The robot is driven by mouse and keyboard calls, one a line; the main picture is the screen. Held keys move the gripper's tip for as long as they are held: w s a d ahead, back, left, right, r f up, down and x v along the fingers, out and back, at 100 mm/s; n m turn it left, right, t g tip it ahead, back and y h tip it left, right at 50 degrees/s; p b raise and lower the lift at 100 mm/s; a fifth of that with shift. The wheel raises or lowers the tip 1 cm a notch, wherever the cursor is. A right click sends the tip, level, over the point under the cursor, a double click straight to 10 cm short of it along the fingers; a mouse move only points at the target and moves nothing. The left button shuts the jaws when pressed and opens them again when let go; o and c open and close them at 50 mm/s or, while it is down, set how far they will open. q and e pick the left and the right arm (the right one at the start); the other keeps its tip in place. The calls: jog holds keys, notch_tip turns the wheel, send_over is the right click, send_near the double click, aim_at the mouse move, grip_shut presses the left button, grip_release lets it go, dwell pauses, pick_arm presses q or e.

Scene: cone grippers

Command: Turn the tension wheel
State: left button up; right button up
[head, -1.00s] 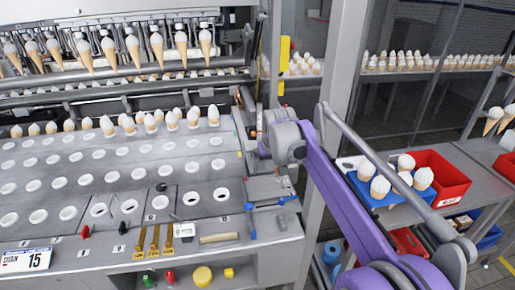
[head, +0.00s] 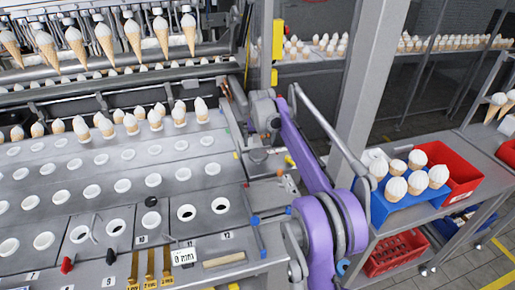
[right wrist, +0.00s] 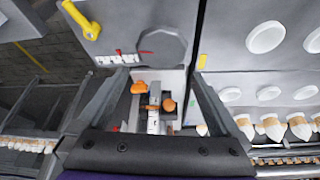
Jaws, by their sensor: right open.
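A dark grey disc (right wrist: 160,47), which looks like the tension wheel, shows in the right wrist view just beyond my fingertips, at the edge of a grey panel. In the head view a small grey round part (head: 258,155) sits below my right gripper at the right end of the machine top; I cannot tell for certain that it is the same wheel. My right gripper (right wrist: 160,73) is open, its two fingers spread wide with nothing held between them. In the head view the right gripper (head: 264,122) is partly hidden by its own purple arm. My left gripper is not in view.
Orange knobs (right wrist: 138,87) and a yellow handle (right wrist: 80,20) are close to my right gripper. The perforated machine top (head: 100,190) holds several cones. A grey post (head: 367,90) stands right of my arm. A blue tray (head: 398,208) of cones and a red bin (head: 455,175) are further right.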

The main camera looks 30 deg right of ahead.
aim_at(258, 150)
jog(key=shift+x, duration=2.75)
jog(key=c, duration=1)
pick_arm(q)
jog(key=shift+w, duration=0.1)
